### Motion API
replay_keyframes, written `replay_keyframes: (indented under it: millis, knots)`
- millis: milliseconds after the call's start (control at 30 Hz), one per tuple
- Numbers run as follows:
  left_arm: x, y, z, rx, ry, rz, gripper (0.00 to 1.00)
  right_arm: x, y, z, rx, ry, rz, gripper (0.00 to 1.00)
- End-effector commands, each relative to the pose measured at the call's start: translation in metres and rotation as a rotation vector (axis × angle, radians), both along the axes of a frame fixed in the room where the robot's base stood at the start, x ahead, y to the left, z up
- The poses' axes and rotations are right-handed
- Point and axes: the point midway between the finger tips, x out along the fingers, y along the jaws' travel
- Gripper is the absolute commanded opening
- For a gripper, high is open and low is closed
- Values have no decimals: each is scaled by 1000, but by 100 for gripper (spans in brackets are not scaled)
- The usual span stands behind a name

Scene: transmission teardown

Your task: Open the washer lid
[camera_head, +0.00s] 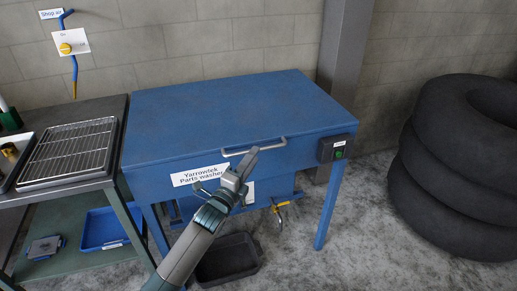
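The parts washer is a blue cabinet on legs, and its flat blue lid (235,108) lies shut on top. A light grey bar handle (275,142) runs along the lid's front edge. My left gripper (249,160) is at the front of the washer, its fingertips at the left half of the handle. They overlap the handle in the picture; I cannot tell whether they touch it or whether the fingers are open or shut. The gripper partly hides the white "Parts washer" label (188,178). My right gripper is not in view.
A dark bench with a wire rack tray (72,152) adjoins the washer on the left. A switch box (336,147) sits at the front right corner. A black bin (228,262) is on the floor below. Stacked tyres (455,165) stand right; floor between is clear.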

Motion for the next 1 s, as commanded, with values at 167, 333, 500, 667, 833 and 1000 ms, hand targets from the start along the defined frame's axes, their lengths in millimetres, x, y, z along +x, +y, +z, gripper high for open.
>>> replay_keyframes:
  millis: [167, 333, 500, 667, 833, 1000]
  knots:
    - [24, -12, 4, 0, 1, 0, 30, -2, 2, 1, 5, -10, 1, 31]
    - [36, -19, 6, 0, 0, 0, 30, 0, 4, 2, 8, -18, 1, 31]
    - [41, -21, 6, 0, 0, 0, 30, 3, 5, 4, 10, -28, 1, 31]
    - [42, -21, 6, 0, 0, 0, 30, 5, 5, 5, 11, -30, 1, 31]
    - [41, -21, 6, 0, 0, 0, 15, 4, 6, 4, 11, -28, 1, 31]
    - [41, -21, 6, 0, 0, 0, 0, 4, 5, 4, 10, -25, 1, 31]
